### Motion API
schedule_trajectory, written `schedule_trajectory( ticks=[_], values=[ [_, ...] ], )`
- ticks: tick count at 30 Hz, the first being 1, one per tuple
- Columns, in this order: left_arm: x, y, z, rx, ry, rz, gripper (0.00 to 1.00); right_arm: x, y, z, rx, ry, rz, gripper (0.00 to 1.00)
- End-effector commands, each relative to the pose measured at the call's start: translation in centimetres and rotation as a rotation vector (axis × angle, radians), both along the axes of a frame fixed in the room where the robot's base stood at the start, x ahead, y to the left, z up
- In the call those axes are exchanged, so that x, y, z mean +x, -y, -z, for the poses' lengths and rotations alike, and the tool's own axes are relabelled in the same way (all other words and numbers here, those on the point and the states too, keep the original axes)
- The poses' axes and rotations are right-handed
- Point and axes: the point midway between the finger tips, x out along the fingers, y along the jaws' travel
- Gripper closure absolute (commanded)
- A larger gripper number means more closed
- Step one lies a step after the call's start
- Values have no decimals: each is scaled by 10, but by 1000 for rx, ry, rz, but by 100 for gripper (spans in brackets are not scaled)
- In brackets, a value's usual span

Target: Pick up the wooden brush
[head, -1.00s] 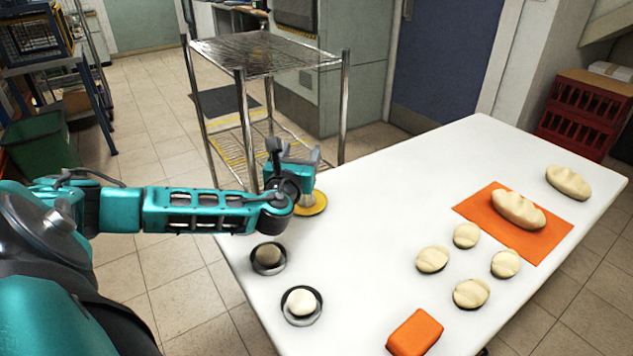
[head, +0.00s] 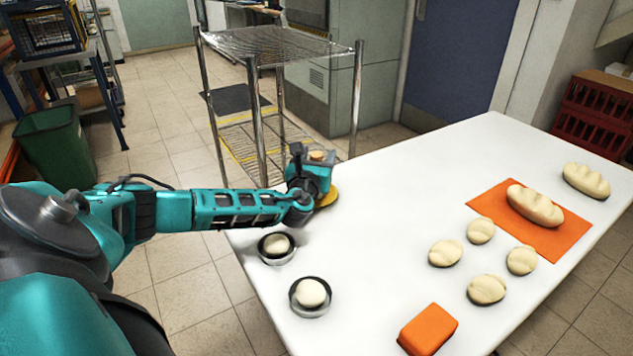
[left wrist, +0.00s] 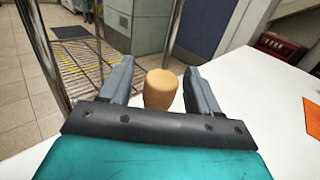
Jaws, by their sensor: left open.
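The wooden brush shows as a tan, rounded handle (left wrist: 161,88) in the left wrist view, standing between the two fingers of my left gripper (left wrist: 158,72). The fingers are open on either side of it, with a small gap visible at each side. In the head view, the tip of the brush (head: 317,155) shows above my left gripper (head: 311,176), which hides most of it. The brush stands at a yellow disc (head: 329,197) near the table's far left edge. My right gripper is not in view.
Two dark-rimmed dishes with dough balls (head: 277,244) (head: 311,292) stand nearer on the white table (head: 390,210). Several dough pieces, an orange mat (head: 552,245) and an orange block (head: 427,329) lie to the right. A wire rack (head: 270,45) stands behind the table.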

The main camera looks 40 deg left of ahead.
Motion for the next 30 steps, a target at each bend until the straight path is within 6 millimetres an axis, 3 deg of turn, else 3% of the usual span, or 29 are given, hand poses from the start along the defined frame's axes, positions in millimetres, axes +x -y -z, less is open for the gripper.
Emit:
schedule_trajectory(
  ticks=[10,27,30],
  values=[
    [7,-4,0,-1,0,0,38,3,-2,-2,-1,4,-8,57],
    [6,-4,0,0,0,-1,93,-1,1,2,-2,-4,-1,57],
    [7,-4,-1,0,0,-1,95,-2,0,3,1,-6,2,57]
  ],
)
